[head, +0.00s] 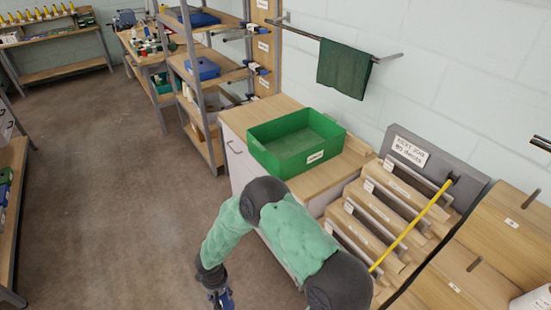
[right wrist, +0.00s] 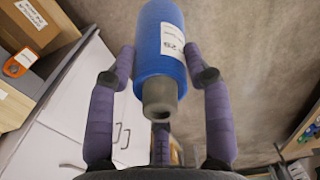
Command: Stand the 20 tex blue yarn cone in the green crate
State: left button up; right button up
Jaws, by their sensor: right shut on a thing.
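The green crate (head: 284,165) stands on a wooden-topped cabinet in the middle of the head view. It is open at the top, and its visible inside looks empty. My right gripper (head: 217,290) is low at the bottom edge of the head view, over the floor side and well away from the crate. The label's number is hard to read for sure. My left gripper is not in view.
A sloped wooden rack (head: 375,215) with a yellow rod (head: 415,222) stands right of the crate. A shelf unit (head: 205,75) with blue bins stands behind it on the left. A dark green cloth (head: 343,68) hangs on the wall.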

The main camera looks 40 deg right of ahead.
aim_at(281, 157)
jog(key=i, duration=1.7)
jog(key=i+z, duration=0.15)
jog(key=z, duration=0.35)
jog(key=i+z, duration=0.15)
jog(key=z, duration=0.35)
jog(key=i+j+z, duration=0.1)
jog(key=z, duration=0.4)
jog(key=j, duration=0.1)
